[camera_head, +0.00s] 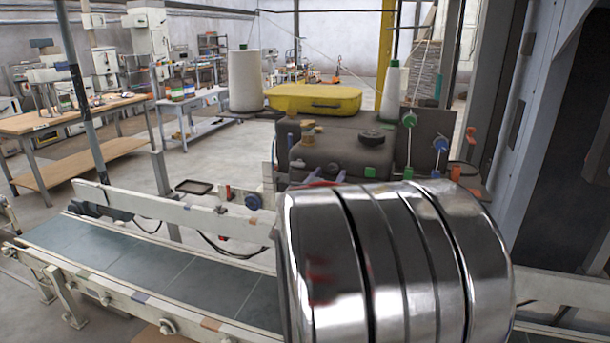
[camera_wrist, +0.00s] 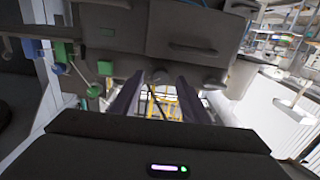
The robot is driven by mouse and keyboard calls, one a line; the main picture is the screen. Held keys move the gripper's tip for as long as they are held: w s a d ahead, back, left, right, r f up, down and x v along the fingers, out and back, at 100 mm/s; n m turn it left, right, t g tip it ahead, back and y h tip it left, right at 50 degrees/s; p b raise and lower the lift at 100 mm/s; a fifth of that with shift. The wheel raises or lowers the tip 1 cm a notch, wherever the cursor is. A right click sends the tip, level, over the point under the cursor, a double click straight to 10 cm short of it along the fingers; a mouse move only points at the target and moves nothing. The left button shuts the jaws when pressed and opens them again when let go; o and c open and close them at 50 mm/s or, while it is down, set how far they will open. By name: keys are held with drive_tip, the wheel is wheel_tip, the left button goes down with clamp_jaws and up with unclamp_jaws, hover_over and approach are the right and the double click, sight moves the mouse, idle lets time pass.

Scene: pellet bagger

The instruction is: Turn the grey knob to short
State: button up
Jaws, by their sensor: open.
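My gripper (camera_head: 318,172) shows in the head view as two purple fingertips in front of the dark sewing-head machine (camera_head: 345,150), partly hidden by my shiny arm. In the wrist view my gripper (camera_wrist: 160,78) is open, its two dark purple fingers apart and pointing at the dark machine body. A small round grey part, perhaps the grey knob (camera_wrist: 160,77), shows between the fingertips, with no visible contact. Its pointer and any "short" marking are too small to read. In the head view I cannot make out the grey knob for certain.
A yellow case (camera_head: 314,98) lies on the machine top between two white thread cones, the larger one (camera_head: 245,80) at left. Green and blue thread guides (camera_head: 440,145) stick out at right. A conveyor (camera_head: 150,265) with a pale side rail runs below.

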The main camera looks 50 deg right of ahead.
drive_tip(key=shift+x, duration=0.95)
drive_tip(key=shift+c, duration=0.5)
